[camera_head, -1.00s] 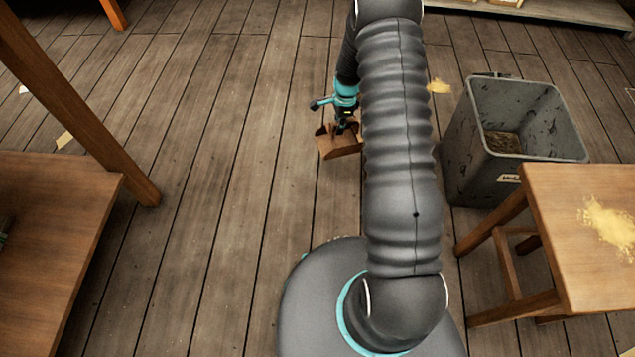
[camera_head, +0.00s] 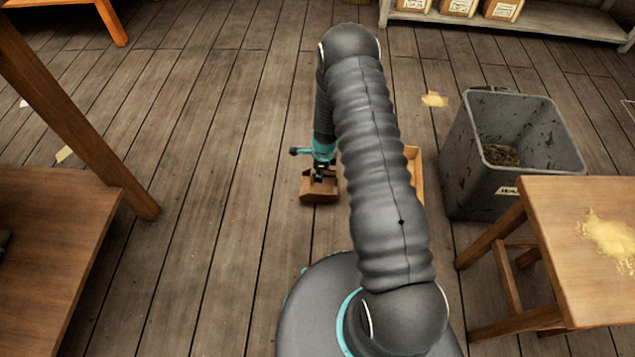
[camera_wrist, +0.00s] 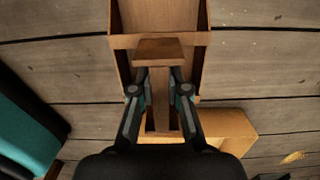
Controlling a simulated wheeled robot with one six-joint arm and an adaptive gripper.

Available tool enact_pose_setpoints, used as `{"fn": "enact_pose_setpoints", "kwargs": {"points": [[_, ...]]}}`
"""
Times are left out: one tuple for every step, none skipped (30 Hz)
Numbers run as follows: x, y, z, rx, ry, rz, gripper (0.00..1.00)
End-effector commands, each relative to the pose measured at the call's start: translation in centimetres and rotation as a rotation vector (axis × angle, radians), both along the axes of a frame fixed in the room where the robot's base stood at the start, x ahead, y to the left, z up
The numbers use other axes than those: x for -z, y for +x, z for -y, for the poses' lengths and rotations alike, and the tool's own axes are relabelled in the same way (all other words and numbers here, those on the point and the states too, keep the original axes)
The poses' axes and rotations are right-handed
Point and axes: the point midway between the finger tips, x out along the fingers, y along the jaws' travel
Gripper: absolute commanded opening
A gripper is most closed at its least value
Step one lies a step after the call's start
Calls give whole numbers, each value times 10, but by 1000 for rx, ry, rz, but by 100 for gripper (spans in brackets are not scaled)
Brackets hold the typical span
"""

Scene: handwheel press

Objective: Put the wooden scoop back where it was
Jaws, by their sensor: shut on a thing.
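The wooden scoop (camera_head: 318,190) is brown and box-shaped, low over the plank floor left of my arm in the head view. My gripper (camera_head: 319,173) is above it and shut on it. In the wrist view the scoop (camera_wrist: 160,16) extends to the top edge, and its handle runs between the two fingers of my gripper (camera_wrist: 160,92). I cannot tell whether the scoop touches the floor. A lighter wooden thing (camera_head: 416,170), perhaps a box, shows at the right edge of my arm, which hides most of it.
A grey bin (camera_head: 465,155) with debris inside stands at the right. A small wooden table (camera_head: 570,270) with yellow dust is in front of it. A workbench (camera_head: 60,250) stands at the left. A low shelf (camera_head: 560,28) with boxes is at the back. The floor left of the scoop is clear.

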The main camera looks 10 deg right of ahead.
Motion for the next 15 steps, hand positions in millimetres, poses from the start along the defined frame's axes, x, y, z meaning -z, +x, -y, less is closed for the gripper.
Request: {"fn": "enact_pose_setpoints", "kwargs": {"points": [[2,-2,-4,-1,0,1,0],[3,-2,-5,0,0,1,0],[4,-3,-6,0,0,1,0],[5,-3,-6,0,0,1,0],[6,-3,-6,0,0,1,0],[9,-3,-6,0,0,1,0],[12,-4,-6,0,0,0,0],[16,-4,-6,0,-1,0,0],[21,-4,-6,0,-1,-1,0],[26,-4,-6,0,-1,0,0],[30,-4,-6,0,0,1,0],[36,-4,-6,0,-1,0,0],[39,-4,-6,0,-1,0,0],[42,-4,-6,0,-1,1,0],[44,-3,-6,-1,0,1,0]]}}
